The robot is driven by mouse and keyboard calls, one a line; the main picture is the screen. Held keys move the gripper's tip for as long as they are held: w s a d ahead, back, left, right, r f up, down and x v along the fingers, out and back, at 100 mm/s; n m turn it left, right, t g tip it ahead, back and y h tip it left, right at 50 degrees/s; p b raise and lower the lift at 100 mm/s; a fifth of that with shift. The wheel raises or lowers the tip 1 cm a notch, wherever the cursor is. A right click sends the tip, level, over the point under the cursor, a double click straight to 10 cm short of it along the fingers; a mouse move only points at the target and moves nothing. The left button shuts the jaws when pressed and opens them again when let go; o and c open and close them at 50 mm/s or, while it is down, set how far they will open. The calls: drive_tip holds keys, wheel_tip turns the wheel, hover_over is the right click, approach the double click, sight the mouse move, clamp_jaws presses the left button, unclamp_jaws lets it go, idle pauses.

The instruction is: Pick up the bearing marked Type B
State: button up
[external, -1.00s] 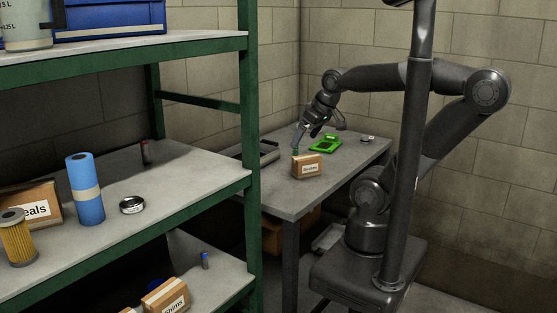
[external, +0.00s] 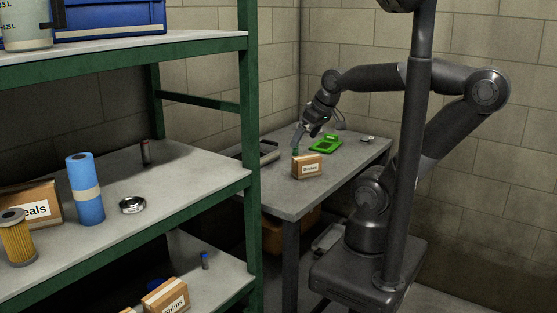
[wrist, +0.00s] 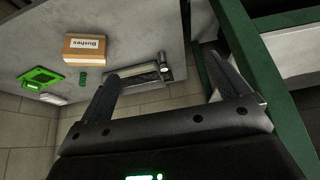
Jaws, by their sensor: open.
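A round silver bearing with a dark centre (external: 132,205) lies flat on the middle shelf, right of a blue roll; I cannot read its marking. Another small round metal piece (external: 368,139) lies at the table's far right corner, also unreadable; a pale round piece (wrist: 52,99) beside the green tray in the wrist view may be the same one. My gripper (external: 299,139) is over the table near the Bushes box, far from the shelf bearing. In the wrist view my gripper (wrist: 163,68) is open, with nothing between its fingers.
The green shelf post (external: 249,150) stands between shelf and table. The blue roll (external: 85,190), yellow filter (external: 17,240) and seals box (external: 40,205) crowd the shelf's left.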

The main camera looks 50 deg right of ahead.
drive_tip(key=c, duration=0.4)
drive_tip(key=w+a+r+n+t+y, duration=0.1)
drive_tip(key=a+r+n+y, duration=0.15)
drive_tip(key=a+r, duration=0.35)
drive_tip(key=a+r+n+y, duration=0.2)
drive_tip(key=a+r+n, duration=0.15)
drive_tip(key=a, duration=0.55)
drive_tip(key=w+a+r+n+t+y, duration=0.1)
drive_tip(key=a+r+n+y, duration=0.25)
drive_tip(key=a, duration=0.35)
drive_tip(key=w+a+f+m+g+h, duration=0.15)
drive_tip(key=w+a+f, duration=0.25)
drive_tip(key=a, duration=0.6)
drive_tip(key=w+a+f+m+g+h, duration=0.1)
drive_tip(key=w+a+f+h, duration=0.2)
drive_tip(key=a, duration=0.6)
drive_tip(key=w+a+f+m+g+h, duration=0.1)
drive_tip(key=w+a+f, duration=0.35)
drive_tip(key=a, duration=0.55)
drive_tip(key=shift+w+x, duration=0.2)
drive_tip(key=shift+x, duration=3.25)
